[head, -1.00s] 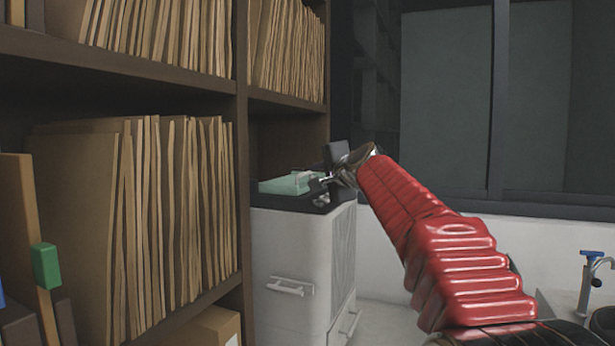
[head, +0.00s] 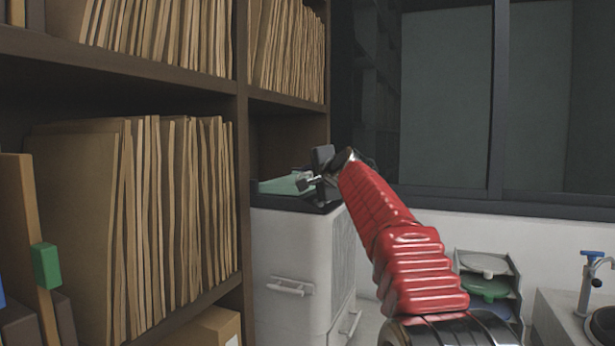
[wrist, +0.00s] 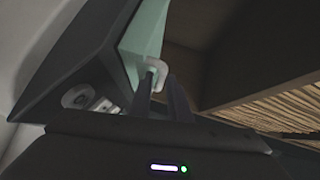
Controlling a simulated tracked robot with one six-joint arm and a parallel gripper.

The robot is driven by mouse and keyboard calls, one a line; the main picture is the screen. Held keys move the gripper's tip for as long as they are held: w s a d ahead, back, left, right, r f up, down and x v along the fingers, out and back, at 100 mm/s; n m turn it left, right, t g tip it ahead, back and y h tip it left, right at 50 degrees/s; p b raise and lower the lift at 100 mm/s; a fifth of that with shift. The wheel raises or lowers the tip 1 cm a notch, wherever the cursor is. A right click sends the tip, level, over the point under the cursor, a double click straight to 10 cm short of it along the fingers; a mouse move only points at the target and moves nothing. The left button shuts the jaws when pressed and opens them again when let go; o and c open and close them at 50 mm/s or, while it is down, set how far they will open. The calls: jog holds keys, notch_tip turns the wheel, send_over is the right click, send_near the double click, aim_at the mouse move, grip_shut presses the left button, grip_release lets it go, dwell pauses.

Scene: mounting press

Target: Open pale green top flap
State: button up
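The pale green top flap (head: 282,186) lies on top of a white cabinet-like machine (head: 290,250) in the head view. It also shows in the wrist view (wrist: 147,36), with a whitish hooked handle (wrist: 153,66) at its near edge. My gripper (head: 303,182) is at the flap's near right side. In the wrist view my gripper's two dark fingers (wrist: 163,92) stand slightly apart, with the handle's end at their tips. I cannot tell whether they are closed on the handle. The flap's far part is hidden in the head view.
A brown shelf (head: 241,150) full of folders stands close on the left of the machine. A dark window (head: 450,100) is behind. A rack of trays (head: 487,282) and a counter with a blue-handled tap (head: 591,275) are on the right.

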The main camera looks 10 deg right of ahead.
jog(key=shift+c, duration=0.4)
grip_shut()
jog(key=shift+f, duration=0.1)
